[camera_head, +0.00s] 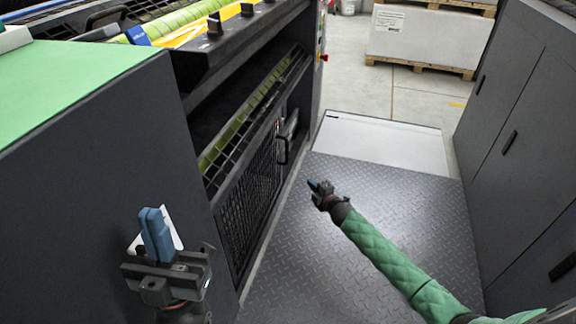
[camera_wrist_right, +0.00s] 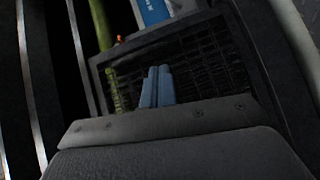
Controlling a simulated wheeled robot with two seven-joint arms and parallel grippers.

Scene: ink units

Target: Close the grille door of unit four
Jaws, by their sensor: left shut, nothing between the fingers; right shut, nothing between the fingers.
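The grille door (camera_head: 247,200) is a black mesh panel low on the dark press unit, left of the walkway, with a dark handle (camera_head: 288,136). A yellow-green roller (camera_head: 240,120) shows above and behind its top edge. I cannot tell the door's exact angle. My right gripper (camera_head: 318,187) is shut and empty over the walkway, right of the door and apart from it. In the right wrist view its blue fingers (camera_wrist_right: 157,86) are together in front of the dark mesh (camera_wrist_right: 205,65). My left gripper (camera_head: 155,232) is shut and empty at lower left, beside the dark cabinet.
A dark cabinet with a green top (camera_head: 75,85) stands at the left. Grey cabinets (camera_head: 515,150) line the right. The diamond-plate walkway (camera_head: 350,260) between them is clear. A pale floor plate (camera_head: 385,145) and a pallet load (camera_head: 430,35) lie beyond.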

